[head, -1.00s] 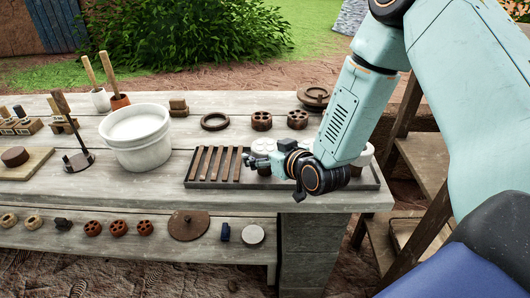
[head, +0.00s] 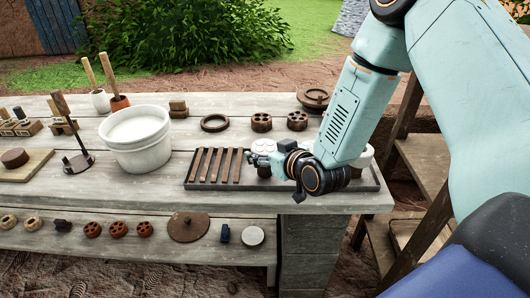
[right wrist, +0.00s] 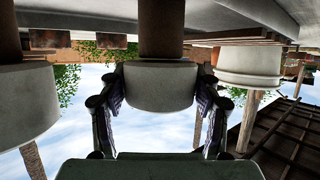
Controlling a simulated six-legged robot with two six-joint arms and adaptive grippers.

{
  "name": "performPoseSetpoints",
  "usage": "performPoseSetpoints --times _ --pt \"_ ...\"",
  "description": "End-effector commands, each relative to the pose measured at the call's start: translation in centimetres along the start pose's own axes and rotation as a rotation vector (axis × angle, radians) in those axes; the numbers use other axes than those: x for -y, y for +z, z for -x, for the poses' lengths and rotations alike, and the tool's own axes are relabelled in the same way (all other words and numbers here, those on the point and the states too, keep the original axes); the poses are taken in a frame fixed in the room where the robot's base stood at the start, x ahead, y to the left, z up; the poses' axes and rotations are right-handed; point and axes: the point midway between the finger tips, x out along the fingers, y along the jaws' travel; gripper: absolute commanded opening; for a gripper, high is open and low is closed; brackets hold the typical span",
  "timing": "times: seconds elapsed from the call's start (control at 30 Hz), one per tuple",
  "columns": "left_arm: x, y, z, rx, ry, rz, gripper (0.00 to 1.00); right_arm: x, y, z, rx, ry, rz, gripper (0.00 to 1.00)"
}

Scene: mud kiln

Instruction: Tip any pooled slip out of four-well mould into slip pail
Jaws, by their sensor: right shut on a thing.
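The white slip pail (head: 141,152) stands upright on the bench, left of the rack tray, with pale liquid inside. A pale mould (head: 264,145) on a brown base stands at the middle of the tray; its wells are too small to judge. My right gripper (head: 254,160) is at this mould, low over the tray. In the right wrist view, which is upside down, its fingers are shut on the pale mould (right wrist: 160,88), and the pail (right wrist: 249,65) shows beyond. Whether slip is pooled in the mould cannot be told. My left gripper is out of view.
A dark tray (head: 225,186) with brown slats (head: 214,163) lies under my gripper. Another pale piece (head: 367,152) stands at its right, partly behind my arm. Brown holed pieces (head: 261,122) and a ring (head: 215,123) stand behind. Bench is clear between pail and tray.

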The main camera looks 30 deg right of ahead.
Motion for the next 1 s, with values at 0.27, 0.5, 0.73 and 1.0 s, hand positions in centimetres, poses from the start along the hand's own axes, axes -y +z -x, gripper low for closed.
performPoseSetpoints --times 0.27,0.5,0.73,1.0 --pt "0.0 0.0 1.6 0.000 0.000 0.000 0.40 0.0 -5.0 2.0 -0.008 0.000 -0.002 0.36" --pt "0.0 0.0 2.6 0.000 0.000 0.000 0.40 0.0 -8.3 3.4 -0.005 0.001 0.000 0.36" --pt "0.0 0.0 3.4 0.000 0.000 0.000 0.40 0.0 -9.7 4.0 -0.002 0.000 0.000 0.36" --pt "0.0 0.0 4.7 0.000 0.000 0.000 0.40 0.0 -11.0 4.5 -0.002 0.000 0.000 0.36"
